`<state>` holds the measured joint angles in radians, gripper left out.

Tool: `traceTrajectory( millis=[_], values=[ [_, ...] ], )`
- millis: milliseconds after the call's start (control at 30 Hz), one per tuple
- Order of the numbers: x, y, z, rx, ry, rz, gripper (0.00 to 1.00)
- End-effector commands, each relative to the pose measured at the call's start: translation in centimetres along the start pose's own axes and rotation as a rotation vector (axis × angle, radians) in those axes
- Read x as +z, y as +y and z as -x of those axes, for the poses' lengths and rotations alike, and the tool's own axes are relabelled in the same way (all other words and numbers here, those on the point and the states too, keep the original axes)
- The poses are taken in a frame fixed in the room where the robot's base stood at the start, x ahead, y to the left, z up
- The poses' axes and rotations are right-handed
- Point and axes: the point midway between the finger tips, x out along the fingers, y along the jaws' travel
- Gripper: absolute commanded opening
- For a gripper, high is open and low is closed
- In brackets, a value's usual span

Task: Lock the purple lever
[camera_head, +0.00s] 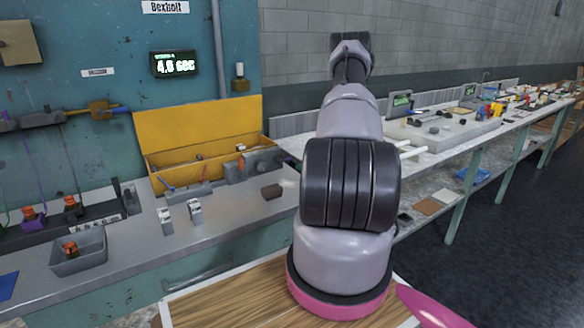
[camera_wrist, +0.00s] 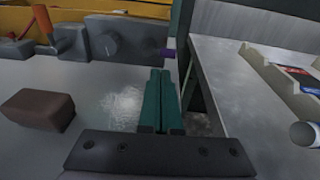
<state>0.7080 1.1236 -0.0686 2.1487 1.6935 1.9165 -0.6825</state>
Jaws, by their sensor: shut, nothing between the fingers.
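In the wrist view, a small purple piece (camera_wrist: 167,53), likely the lever's end, sticks out at the right side of a grey housing (camera_wrist: 128,45) with a round knob. Most of the lever is not visible. My gripper (camera_wrist: 159,73) is shut and empty, its two teal fingers side by side. In the picture its tips lie just below the purple piece; I cannot tell whether they touch it.
An orange-handled lever (camera_wrist: 43,20) stands left of the housing. A brown block (camera_wrist: 38,108) lies on the metal bench. A yellow open box (camera_head: 205,140) stands behind. A gap separates this bench from another table (camera_wrist: 225,75) at right. A blue-handled lever (camera_head: 165,184) is further left.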

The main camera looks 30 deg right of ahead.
Motion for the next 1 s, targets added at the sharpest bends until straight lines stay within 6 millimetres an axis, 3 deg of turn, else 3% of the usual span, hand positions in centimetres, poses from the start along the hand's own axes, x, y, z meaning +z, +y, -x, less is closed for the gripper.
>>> traceTrajectory(
  millis=[167,567,667,1000],
  values=[
    [-1.9,-1.2,0.8,-0.056,0.011,-0.018,0.0],
    [-1.9,-1.2,0.4,-0.057,0.011,-0.018,0.0],
    [-1.9,-1.2,-0.6,-0.054,0.011,-0.016,0.0],
    [-1.9,-1.6,-6.6,-0.055,0.01,-0.016,0.0]
  ],
)
